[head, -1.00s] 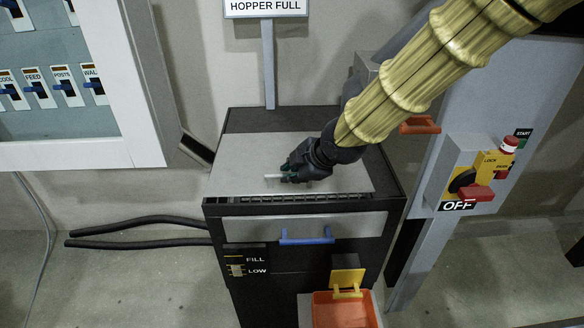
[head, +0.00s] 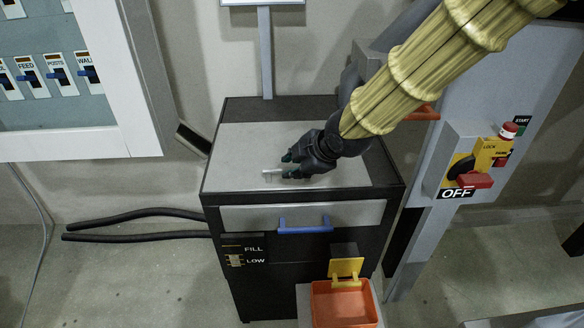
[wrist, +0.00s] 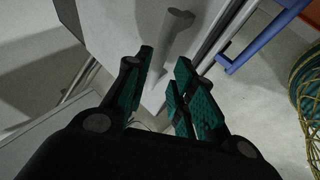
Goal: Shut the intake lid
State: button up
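The intake lid (head: 235,150) is a flat grey plate on top of the black hopper cabinet. It lies down flat, with no clear gap at its front edge in the head view. A small pale bar handle (head: 270,174) stands on it, and this handle also shows in the wrist view (wrist: 172,27). My gripper (head: 287,165) is low over the lid, just right of the handle. In the wrist view my gripper (wrist: 164,60) has its teal-padded fingers apart with nothing held. The handle lies just beyond the fingertips; I cannot tell whether they touch it.
A blue handle (head: 304,228) is on the drawer front below the lid. An orange tray (head: 344,306) stands low in front. A grey panel with a red switch (head: 474,181) marked OFF is at the right. A switch cabinet (head: 75,140) is at the left.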

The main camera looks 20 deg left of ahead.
jog(key=v, duration=1)
jog(key=s+d+f+m+g+h, duration=0.1)
jog(key=s+d+f+m, duration=0.3)
jog(key=f, duration=0.7)
jog(key=s+d+f+m, duration=0.1)
jog(key=d+f+m, duration=0.45)
jog(key=f, duration=0.45)
jog(key=s+d+f+m+g+h, duration=0.1)
jog(key=s+d+f+m, duration=0.3)
jog(key=f, duration=0.7)
jog(key=s+d+f+m+g+h, duration=0.2)
jog(key=s+d+f+m+h, duration=0.2)
jog(key=s+d+f+m, duration=0.6)
jog(key=s+d+f, duration=0.7)
jog(key=s+d, duration=0.3)
jog(key=d, duration=0.1)
jog(key=shift+s+d+f+h, duration=0.15)
jog(key=shift+s+f+h, duration=0.1)
jog(key=shift+h, duration=0.15)
jog(key=shift+m, duration=0.25)
